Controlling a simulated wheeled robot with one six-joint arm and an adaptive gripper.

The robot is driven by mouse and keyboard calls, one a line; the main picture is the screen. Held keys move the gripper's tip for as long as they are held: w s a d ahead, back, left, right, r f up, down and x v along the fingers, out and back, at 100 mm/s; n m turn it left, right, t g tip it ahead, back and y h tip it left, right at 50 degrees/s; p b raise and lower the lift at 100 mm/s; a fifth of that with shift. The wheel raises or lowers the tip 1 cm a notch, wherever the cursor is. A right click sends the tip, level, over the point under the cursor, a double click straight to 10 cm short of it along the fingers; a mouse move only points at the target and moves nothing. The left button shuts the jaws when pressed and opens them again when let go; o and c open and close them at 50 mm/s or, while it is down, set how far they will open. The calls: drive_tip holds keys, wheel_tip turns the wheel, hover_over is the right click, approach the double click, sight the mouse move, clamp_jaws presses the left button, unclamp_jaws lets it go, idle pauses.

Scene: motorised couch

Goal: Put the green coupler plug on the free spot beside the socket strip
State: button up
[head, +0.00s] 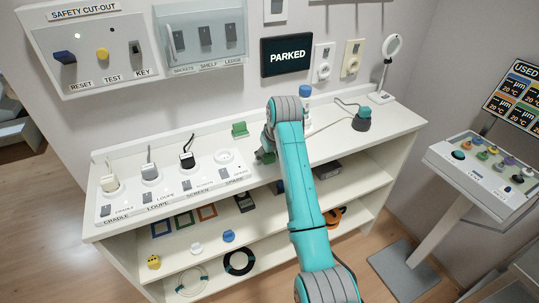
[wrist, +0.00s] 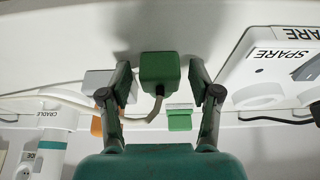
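The green coupler plug (wrist: 158,72) is between the two fingers of my gripper (wrist: 160,66) in the wrist view, with a grey cable leading off it to the left. My gripper is open around it, with a narrow gap showing on each side. In the head view my gripper (head: 263,156) is low over the white counter, just right of the socket strip (head: 172,192), and mostly hides the plug. The strip's end marked SPARE also shows at the right of the wrist view (wrist: 285,68). Whether the plug touches the counter is unclear.
A second green block (head: 239,129) stands on the counter behind my gripper. A blue-capped white cylinder (head: 305,96) is close to its right. A teal device (head: 363,118) with a cable and a ring lamp (head: 392,48) stand further right. Black and white plugs occupy strip sockets.

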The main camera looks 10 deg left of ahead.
drive_tip(key=v, duration=1.2)
drive_tip(key=shift+s, duration=0.15)
